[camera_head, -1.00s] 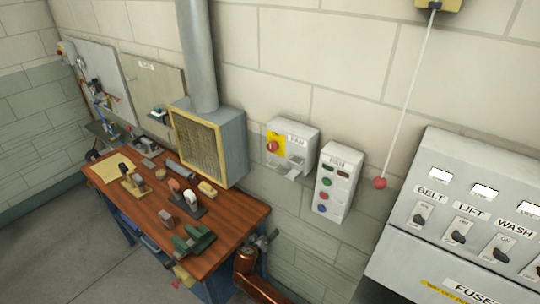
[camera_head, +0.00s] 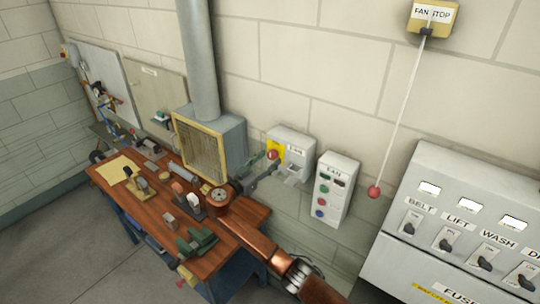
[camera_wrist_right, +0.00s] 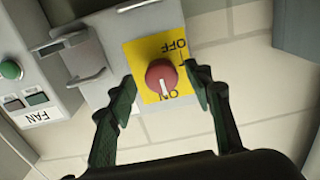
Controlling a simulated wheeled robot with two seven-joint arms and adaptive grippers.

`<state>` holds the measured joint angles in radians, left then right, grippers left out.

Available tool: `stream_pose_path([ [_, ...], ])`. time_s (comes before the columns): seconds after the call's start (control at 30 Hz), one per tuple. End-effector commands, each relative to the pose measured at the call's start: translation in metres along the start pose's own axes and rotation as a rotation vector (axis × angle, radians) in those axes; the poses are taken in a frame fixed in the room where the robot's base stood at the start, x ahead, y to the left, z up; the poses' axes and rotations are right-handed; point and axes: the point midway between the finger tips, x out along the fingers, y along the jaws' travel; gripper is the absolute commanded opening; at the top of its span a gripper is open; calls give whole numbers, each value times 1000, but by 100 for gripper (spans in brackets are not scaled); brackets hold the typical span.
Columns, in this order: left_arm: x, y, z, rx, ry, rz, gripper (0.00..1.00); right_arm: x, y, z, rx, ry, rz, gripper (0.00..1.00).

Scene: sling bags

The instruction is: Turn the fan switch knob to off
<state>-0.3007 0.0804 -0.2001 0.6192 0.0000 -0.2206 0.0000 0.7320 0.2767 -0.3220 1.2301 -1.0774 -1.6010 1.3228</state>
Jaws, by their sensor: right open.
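The fan switch is a grey wall box (camera_head: 294,141) labelled FAN, with a red knob (camera_head: 272,155) on a yellow plate. In the right wrist view the red knob (camera_wrist_right: 161,76) has a white mark pointing at ON; OFF is on the opposite side of the yellow plate (camera_wrist_right: 135,56). My right gripper (camera_head: 266,168) reaches the switch from below. In the wrist view its open fingers (camera_wrist_right: 158,78) stand on either side of the knob, with gaps showing, not closed on it. My left gripper is not in view.
A second FAN box with several buttons (camera_head: 333,190) hangs right of the switch. A red ball (camera_head: 374,192) hangs on a cord from the FAN STOP box (camera_head: 433,17). A grey switch panel (camera_head: 400,262) is at lower right. A framed filter duct (camera_head: 235,140) and cluttered workbench (camera_head: 253,213) are left.

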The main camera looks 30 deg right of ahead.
Motion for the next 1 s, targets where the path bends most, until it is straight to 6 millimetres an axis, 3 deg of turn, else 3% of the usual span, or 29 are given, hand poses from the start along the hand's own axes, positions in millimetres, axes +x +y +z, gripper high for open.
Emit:
stream_pose_path([
  [0.2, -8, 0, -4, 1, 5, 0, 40, 19, 0, 0, -2, -1, 0, 47],
  [0.5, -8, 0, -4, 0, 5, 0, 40, 21, 0, 1, -2, -1, -1, 46],
  [1.0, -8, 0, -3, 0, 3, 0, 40, 20, 0, 1, -2, -1, -1, 12],
])
